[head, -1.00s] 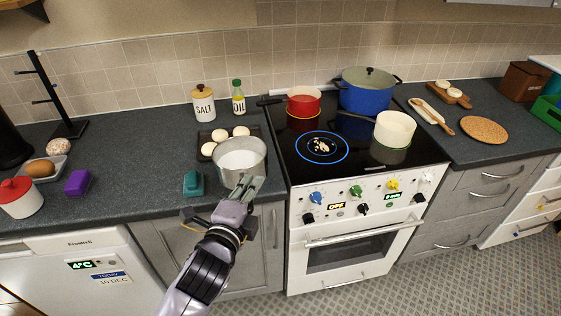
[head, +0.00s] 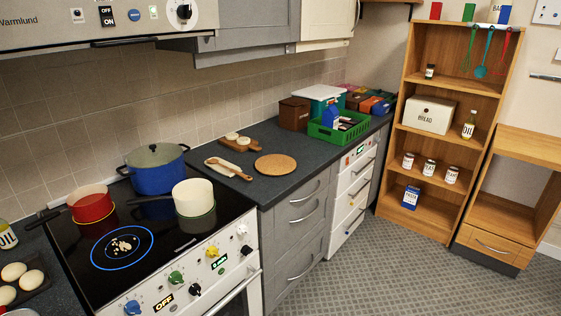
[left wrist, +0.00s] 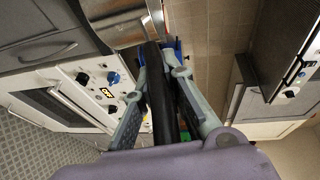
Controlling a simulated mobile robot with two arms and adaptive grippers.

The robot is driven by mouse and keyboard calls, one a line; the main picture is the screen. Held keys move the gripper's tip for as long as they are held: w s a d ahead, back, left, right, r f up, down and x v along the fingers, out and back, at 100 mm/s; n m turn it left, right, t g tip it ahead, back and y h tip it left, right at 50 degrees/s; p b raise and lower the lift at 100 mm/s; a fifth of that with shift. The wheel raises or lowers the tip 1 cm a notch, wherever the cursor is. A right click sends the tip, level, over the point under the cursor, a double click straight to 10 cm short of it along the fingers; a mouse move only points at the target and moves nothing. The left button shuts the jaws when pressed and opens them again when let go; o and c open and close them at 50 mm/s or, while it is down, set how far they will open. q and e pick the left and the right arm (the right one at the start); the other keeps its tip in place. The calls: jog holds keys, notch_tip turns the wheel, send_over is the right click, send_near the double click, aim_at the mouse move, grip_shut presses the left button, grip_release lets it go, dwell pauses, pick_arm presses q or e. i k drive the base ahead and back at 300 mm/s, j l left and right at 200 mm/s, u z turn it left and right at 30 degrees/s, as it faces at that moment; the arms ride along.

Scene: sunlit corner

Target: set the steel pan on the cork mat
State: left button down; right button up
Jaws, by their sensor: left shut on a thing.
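The round cork mat (head: 276,164) lies flat and bare on the dark counter right of the stove, in the head view. In the left wrist view my left gripper (left wrist: 160,58) is shut on the black handle (left wrist: 160,95) of the steel pan. A grey metal part of the pan (left wrist: 120,30) shows beyond the fingertips; most of the pan is cut off or hidden there. The head view now shows neither the pan nor my left gripper. My right gripper is in neither view.
The stove holds a red pan (head: 91,203), a blue pot (head: 155,170) and a cream pan (head: 193,197). A board with a rolling pin (head: 228,168) and a wooden board (head: 240,143) lie close to the mat. A green crate (head: 338,130) stands farther right.

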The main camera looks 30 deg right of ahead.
aim_at(289, 168)
jog(key=i+l, duration=0.1)
jog(key=l, duration=0.45)
jog(key=i+l, duration=0.1)
jog(key=l, duration=0.45)
jog(key=i+l, duration=0.1)
jog(key=l, duration=0.45)
jog(key=i+l, duration=0.1)
jog(key=l, duration=0.5)
jog(key=i+l, duration=0.1)
jog(key=l, duration=0.45)
jog(key=i+l, duration=0.1)
jog(key=l, duration=0.45)
jog(key=i+l, duration=0.1)
jog(key=l, duration=0.45)
jog(key=i+l, duration=0.15)
jog(key=l, duration=0.4)
jog(key=u, duration=0.05)
